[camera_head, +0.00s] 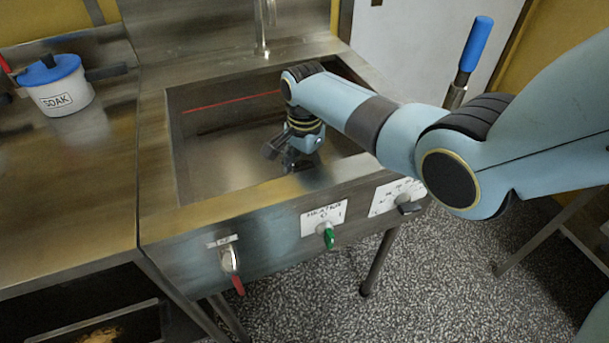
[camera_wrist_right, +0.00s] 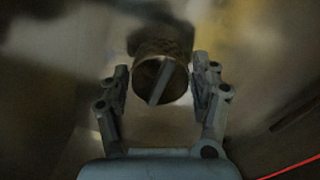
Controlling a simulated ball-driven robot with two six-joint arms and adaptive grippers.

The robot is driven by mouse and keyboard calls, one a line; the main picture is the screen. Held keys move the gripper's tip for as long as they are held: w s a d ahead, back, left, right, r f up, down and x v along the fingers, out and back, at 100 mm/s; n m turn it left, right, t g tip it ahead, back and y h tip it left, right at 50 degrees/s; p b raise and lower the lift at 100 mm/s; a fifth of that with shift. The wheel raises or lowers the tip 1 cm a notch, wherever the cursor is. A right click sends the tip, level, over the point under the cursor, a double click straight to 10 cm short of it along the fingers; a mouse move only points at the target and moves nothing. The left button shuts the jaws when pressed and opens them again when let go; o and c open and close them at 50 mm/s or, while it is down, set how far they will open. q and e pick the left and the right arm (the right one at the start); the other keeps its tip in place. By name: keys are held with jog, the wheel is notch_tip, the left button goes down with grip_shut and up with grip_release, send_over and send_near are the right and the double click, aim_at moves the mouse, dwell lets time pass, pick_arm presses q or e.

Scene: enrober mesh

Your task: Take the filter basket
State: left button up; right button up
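The filter basket (camera_wrist_right: 160,78) appears to be the small brownish cylinder with a flat bar across its round near end, in the right wrist view. My right gripper (camera_head: 294,160) reaches down into the metal sink (camera_head: 158,160) in the head view. In the wrist view the right gripper (camera_wrist_right: 161,85) is open, with one finger on each side of the cylinder and a gap visible on both sides. The basket does not show in the head view, where the gripper and sink front may hide it. My left gripper is not in view.
A white pot (camera_head: 62,95) with a blue lid, marked SOAK, stands on the left counter (camera_head: 60,200). A tap (camera_head: 261,30) rises behind the sink. A red line (camera_head: 230,101) crosses the sink's back wall. A green knob (camera_head: 329,238) and a red-handled valve (camera_head: 231,265) project in front.

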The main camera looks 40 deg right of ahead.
jog(key=c, duration=0.8)
jog(key=shift+r, duration=0.1)
